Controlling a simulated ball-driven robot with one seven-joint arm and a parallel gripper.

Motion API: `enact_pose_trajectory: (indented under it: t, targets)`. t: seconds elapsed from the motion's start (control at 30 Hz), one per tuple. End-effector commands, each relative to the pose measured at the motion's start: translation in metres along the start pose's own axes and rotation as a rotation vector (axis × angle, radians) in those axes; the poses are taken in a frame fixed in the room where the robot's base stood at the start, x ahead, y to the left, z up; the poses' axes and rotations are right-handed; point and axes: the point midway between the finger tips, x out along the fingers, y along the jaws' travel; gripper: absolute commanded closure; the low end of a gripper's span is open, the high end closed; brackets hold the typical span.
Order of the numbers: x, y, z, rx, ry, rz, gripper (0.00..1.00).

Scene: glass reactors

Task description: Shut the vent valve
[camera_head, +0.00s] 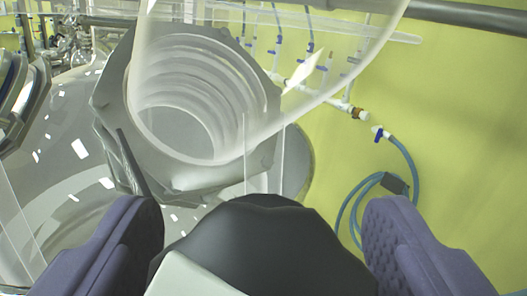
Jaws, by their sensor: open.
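My gripper (268,207) is open, with a purple ribbed finger at the lower left and another at the lower right. A black, rounded, lobed body (265,235) lies between the fingers, with visible gaps towards both fingertips. It may be the knob of the vent valve, but I cannot tell for sure. A pale grey block (190,275) covers its lower front. No part is clearly marked as the vent valve, and its open or shut position cannot be read.
A grey clamp ring (112,92) surrounds a ribbed, clear neck (180,95) just beyond the gripper. A large glass vessel (75,150) fills the left. Blue-handled taps (321,69) and a coiled blue hose (352,205) are on the yellow wall (450,130). Space at right looks clear.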

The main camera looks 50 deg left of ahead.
Motion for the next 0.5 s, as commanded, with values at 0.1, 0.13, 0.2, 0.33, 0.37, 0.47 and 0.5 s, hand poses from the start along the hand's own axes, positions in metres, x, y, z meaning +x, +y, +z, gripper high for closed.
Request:
enact_pose_trajectory:
  t: [0.1,0.13,0.2,0.33,0.37,0.47,0.5]
  targets:
    - [0.0101,-0.0001,-0.0005,0.0,0.0,-0.001,0.22]
    - [0.0113,-0.0001,-0.0003,0.0,0.0,0.0,0.22]
    - [0.0127,-0.0002,-0.0001,0.0,-0.001,0.0,0.22]
    - [0.0127,-0.0003,0.0,0.0,-0.001,0.0,0.22]
    - [0.0127,-0.0003,0.0,0.0,-0.001,0.0,0.22]
    - [0.0126,-0.0003,-0.0001,0.0,-0.001,0.0,0.4]
    - [0.0126,-0.0003,-0.0001,0.0,-0.001,0.0,0.49]
